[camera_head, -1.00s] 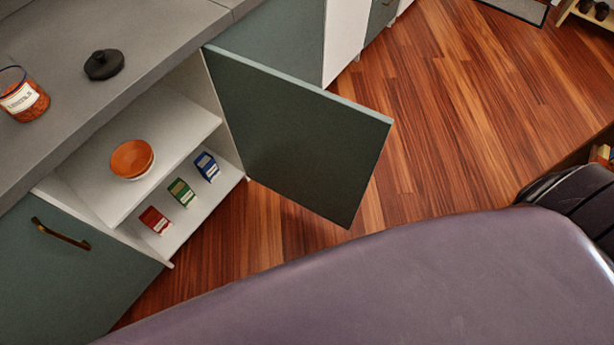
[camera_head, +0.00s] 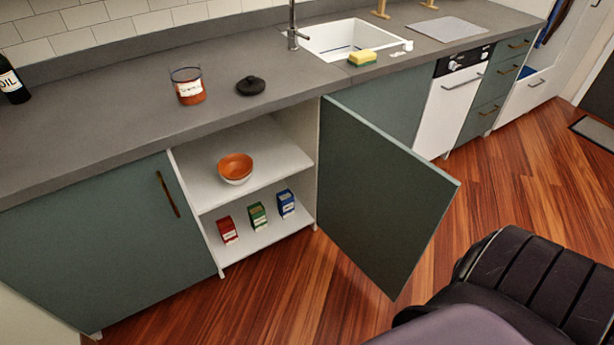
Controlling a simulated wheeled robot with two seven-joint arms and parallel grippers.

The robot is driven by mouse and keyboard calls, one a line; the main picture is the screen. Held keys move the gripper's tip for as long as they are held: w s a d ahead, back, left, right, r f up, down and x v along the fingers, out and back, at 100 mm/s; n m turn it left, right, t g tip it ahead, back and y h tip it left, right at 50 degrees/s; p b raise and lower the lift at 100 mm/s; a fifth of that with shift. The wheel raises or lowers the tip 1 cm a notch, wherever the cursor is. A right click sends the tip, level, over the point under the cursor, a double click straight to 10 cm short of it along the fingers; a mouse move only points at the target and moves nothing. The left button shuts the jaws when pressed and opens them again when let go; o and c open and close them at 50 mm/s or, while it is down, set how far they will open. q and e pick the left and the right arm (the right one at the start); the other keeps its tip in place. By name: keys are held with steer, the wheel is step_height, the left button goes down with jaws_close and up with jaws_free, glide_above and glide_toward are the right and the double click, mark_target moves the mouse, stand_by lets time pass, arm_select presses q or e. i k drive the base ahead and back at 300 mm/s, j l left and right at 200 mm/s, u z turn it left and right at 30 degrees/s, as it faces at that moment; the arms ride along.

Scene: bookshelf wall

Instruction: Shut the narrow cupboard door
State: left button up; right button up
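The narrow cupboard door (camera_head: 378,195) is dark green and stands wide open, hinged at the right side of its cupboard and swung out over the floor. The open cupboard has white shelves (camera_head: 272,160). An orange bowl (camera_head: 235,168) sits on the upper shelf. A red box (camera_head: 228,230), a green box (camera_head: 258,215) and a blue box (camera_head: 286,204) stand on the lower shelf. Neither gripper is in view. A dark part of my own body fills the lower right corner, near the door's lower outer corner in the picture.
A closed green door (camera_head: 95,235) with a brass handle is left of the opening. The grey counter (camera_head: 130,120) holds a jar (camera_head: 187,86), a black lid (camera_head: 250,86) and a sink (camera_head: 340,38) with a sponge (camera_head: 362,58). Wooden floor (camera_head: 500,190) is clear right of the door.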

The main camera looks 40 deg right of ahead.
mark_target(381, 202)
steer(key=l+u, duration=0.15)
steer(key=l, duration=0.25)
steer(key=l+u, duration=0.15)
steer(key=l, duration=0.25)
steer(key=k+l+u, duration=0.2)
steer(key=l, duration=0.2)
steer(key=l+u, duration=0.15)
steer(key=l, duration=0.25)
steer(key=k+l+u, duration=0.15)
steer(key=l, duration=0.25)
steer(key=k+l, duration=0.1)
steer(key=l, duration=0.25)
steer(key=k+l, duration=0.15)
steer(key=l, duration=0.25)
steer(key=k+l, duration=0.1)
steer(key=l, duration=0.25)
steer(key=k+l, duration=0.1)
steer(key=l, duration=0.3)
steer(key=k+l, duration=0.15)
steer(key=l, duration=0.2)
steer(key=k+l, duration=0.1)
steer(key=l, duration=0.3)
